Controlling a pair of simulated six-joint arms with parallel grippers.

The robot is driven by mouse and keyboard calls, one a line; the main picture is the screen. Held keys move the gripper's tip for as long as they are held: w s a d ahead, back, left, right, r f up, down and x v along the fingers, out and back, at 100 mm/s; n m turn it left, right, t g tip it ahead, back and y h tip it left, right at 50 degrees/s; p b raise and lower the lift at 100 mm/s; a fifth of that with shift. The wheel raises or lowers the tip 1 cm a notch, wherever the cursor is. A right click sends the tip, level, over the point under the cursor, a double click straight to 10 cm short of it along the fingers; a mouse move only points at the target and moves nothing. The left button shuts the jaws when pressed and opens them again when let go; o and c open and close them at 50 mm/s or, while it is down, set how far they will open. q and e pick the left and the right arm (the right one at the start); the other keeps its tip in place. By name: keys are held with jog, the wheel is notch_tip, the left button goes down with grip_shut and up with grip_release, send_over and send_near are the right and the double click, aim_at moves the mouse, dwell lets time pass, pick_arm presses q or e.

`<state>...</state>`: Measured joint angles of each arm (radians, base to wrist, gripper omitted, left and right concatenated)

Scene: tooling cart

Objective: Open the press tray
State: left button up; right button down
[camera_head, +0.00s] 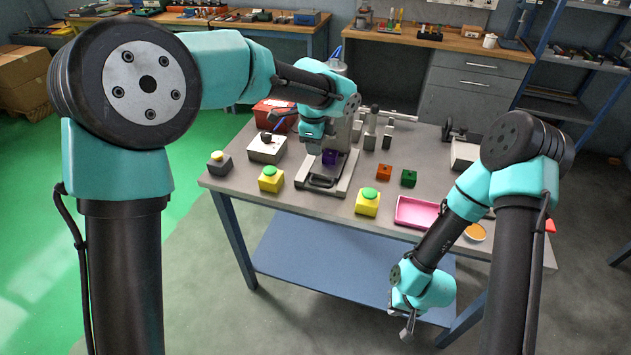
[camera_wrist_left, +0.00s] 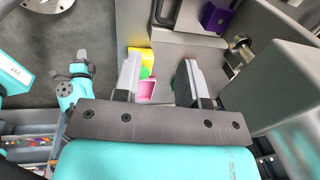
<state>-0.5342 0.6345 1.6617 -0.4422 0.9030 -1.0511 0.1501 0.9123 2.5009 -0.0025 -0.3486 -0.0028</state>
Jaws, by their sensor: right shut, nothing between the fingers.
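The press (camera_head: 357,125) stands near the middle of the table, with its grey press tray (camera_head: 322,183) low at the front, partly behind my left arm. A purple block (camera_head: 329,157) sits on the tray; it also shows at the top of the left wrist view (camera_wrist_left: 217,16). My left gripper (camera_head: 313,146) is over the press, close to the purple block. In the left wrist view its two fingers (camera_wrist_left: 158,80) are apart with nothing held between them. Its contact with the tray cannot be told. My right gripper (camera_head: 407,326) hangs low in front of the table, shut and empty.
Yellow boxes with green buttons (camera_head: 270,179) (camera_head: 367,202) stand along the front edge. An orange block (camera_head: 384,172), a green block (camera_head: 408,178) and a pink tray (camera_head: 416,211) lie to the right. A red box (camera_head: 274,112) stands behind left.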

aim_at(320, 185)
dwell(0.4)
pick_arm(q)
jog(key=w+f, duration=0.1)
jog(key=f, duration=0.4)
jog(key=w+f, duration=0.1)
jog(key=f, duration=0.5)
jog(key=w+d+f, duration=0.1)
jog(key=f, duration=0.5)
jog(key=shift+c, duration=0.4)
grip_shut()
